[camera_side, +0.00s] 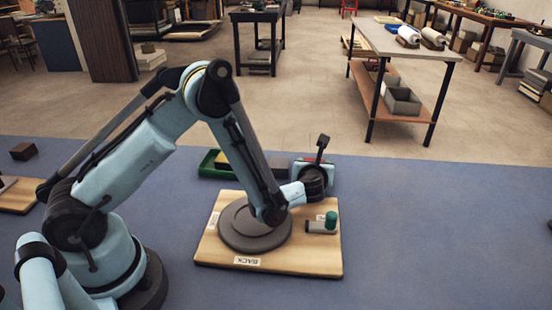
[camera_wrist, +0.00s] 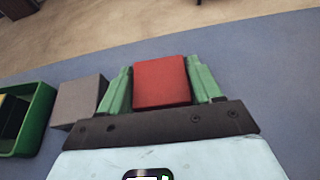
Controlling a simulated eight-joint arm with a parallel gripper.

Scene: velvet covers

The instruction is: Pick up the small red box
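The small red box (camera_wrist: 162,80) sits between the two green fingers of my gripper (camera_wrist: 161,70) in the wrist view. A finger lies against each of its left and right sides, with no clear gap. My gripper appears shut on it. In the side view my gripper (camera_side: 316,176) is low, just beyond the far right corner of the wooden board. The box is mostly hidden there behind my gripper, with only a little red showing. I cannot tell whether the box is touching the blue surface.
A green tray (camera_wrist: 42,140) and a grey block (camera_wrist: 80,101) are left of the box. The tray also shows in the side view (camera_side: 207,167). A wooden board (camera_side: 290,262) carries a green-topped piece (camera_side: 331,219). The blue surface (camera_side: 450,230) at right is clear.

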